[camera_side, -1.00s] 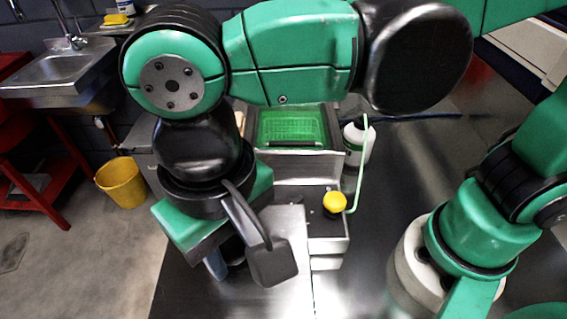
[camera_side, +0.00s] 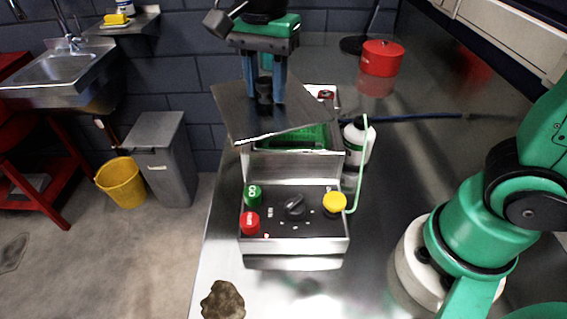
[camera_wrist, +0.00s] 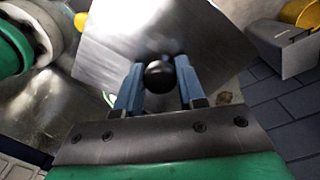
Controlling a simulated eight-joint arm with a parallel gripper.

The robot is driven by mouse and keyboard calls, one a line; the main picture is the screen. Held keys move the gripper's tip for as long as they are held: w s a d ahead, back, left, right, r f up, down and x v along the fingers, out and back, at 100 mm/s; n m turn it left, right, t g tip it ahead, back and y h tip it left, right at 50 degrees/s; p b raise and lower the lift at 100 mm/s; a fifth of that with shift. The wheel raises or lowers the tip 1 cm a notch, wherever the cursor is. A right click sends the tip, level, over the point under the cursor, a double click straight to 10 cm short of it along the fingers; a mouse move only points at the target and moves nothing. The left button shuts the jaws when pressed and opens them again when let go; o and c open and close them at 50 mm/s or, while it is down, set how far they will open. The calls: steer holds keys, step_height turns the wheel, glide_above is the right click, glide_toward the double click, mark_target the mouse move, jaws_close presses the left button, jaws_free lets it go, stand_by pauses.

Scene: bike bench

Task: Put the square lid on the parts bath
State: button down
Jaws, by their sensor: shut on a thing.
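My gripper (camera_side: 264,98) is shut on the black knob (camera_side: 263,88) of the square metal lid (camera_side: 232,107). The lid hangs over the back left of the parts bath (camera_side: 338,165), turned at an angle to it and slightly tilted. It covers much of the bath's opening; part of the green inside still shows in front of and to the right of it. I cannot tell whether lid and bath touch. In the wrist view the gripper (camera_wrist: 158,88) has its blue fingers on both sides of the round black knob (camera_wrist: 159,76), with the lid (camera_wrist: 120,45) beyond.
A white bottle (camera_side: 357,145) with a pale green tube stands right of the bath. A control panel (camera_side: 294,222) with buttons is in front. A red can (camera_side: 381,60) stands behind right. A brown lump (camera_side: 222,300) lies near the bench's front.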

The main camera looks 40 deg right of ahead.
mark_target(292, 79)
steer(key=d+m, duration=0.1)
steer(key=d, duration=0.1)
steer(key=w+d+m, duration=0.1)
steer(key=d+m, duration=0.2)
steer(key=d, duration=0.1)
steer(key=shift+w+d+f, duration=0.25)
steer(key=shift+d+f, duration=0.05)
steer(key=shift+f, duration=2.85)
steer(key=shift+f, duration=0.6)
steer(key=shift+c, duration=2.2)
jaws_free()
